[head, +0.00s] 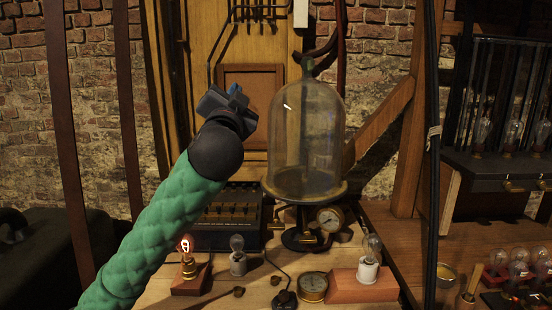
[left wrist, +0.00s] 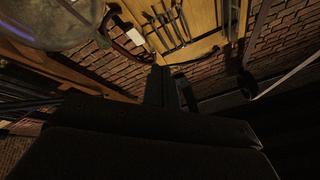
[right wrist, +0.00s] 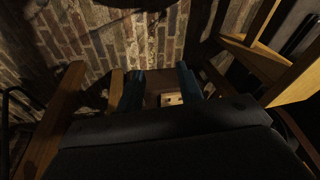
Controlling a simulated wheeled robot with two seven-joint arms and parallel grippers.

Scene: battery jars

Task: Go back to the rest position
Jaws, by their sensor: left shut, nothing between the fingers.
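My left gripper (head: 234,97) is raised at the end of the green-sleeved arm, in front of the wooden panel and to the left of the glass bell jar (head: 307,135). It is shut and empty; its fingers show close together in the left wrist view (left wrist: 168,88). My right gripper shows only in the right wrist view (right wrist: 161,86), with two bluish fingers standing apart and nothing visibly held. The right arm is outside the head view.
The bell jar stands on a round base with a gauge (head: 330,218). On the wooden table are a lit bulb (head: 185,244), an unlit bulb (head: 237,254), a bulb on a red block (head: 369,258) and a dial (head: 312,286). A wooden post (head: 408,150) rises at right.

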